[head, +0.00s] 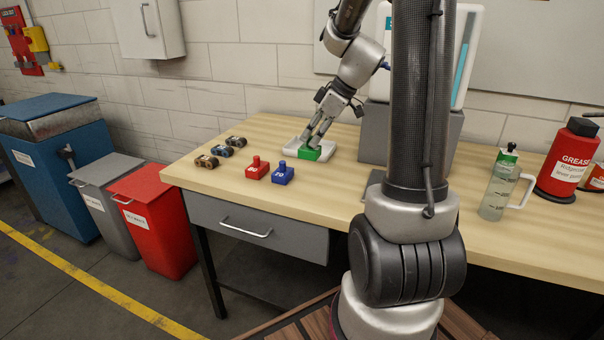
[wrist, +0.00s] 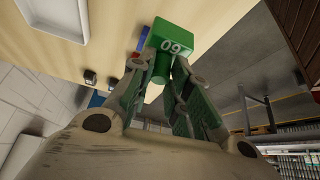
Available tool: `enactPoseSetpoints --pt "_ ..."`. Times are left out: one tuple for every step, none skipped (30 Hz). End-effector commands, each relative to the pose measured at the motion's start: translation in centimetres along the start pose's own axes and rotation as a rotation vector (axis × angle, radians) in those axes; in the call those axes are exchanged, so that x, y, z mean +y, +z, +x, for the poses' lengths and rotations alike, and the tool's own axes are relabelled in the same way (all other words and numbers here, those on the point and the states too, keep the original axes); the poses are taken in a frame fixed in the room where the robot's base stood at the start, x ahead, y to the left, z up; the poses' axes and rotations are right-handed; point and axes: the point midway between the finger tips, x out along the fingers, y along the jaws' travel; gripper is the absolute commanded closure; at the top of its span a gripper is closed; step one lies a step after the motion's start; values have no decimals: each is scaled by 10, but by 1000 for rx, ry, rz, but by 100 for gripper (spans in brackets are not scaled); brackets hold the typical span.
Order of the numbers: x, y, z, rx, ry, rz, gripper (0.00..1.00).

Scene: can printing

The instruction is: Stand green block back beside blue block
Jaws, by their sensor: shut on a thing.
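The green block (head: 308,154) is at the front edge of the white tray (head: 292,146) in the head view. My gripper (head: 317,140) comes down on it from above. In the wrist view the green block (wrist: 174,32), marked with a number, has its green knob (wrist: 162,68) between the fingers of my gripper (wrist: 165,78), which are shut on it. I cannot tell whether the block touches the surface below. The blue block (head: 283,174) stands upright on the bench nearer the front, with its knob up. In the wrist view it is mostly hidden.
A red block (head: 258,169) stands just left of the blue block. Several small cylindrical parts (head: 221,152) lie further left. The wooden bench (head: 330,188) is bare to the right of the blue block. A grey machine (head: 376,130) stands behind, and a clear jug (head: 497,192) stands far right.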

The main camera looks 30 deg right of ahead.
Motion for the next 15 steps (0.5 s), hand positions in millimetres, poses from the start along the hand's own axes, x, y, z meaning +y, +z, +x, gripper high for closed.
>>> enactPoseSetpoints --pt "0 5 8 -2 -3 2 100" --pt "-1 8 13 -3 -5 3 100" --pt "-1 13 21 -3 -5 4 100" --pt "-1 16 26 -2 -5 5 100" --pt "-1 19 31 -3 -4 3 100" --pt "-1 22 37 -2 -4 4 100" --pt "-1 24 40 -2 -3 3 100" --pt "0 26 43 -2 -3 2 100" --pt "0 27 46 -2 -2 2 100" --pt "0 29 49 -2 -2 2 100" --pt "-1 30 52 -2 -3 2 100" --pt "-1 33 56 -2 -4 3 100" --pt "-1 36 60 -3 -3 3 100" --pt "-1 38 65 -3 -4 3 100" --pt "-1 41 70 -1 -4 4 100"
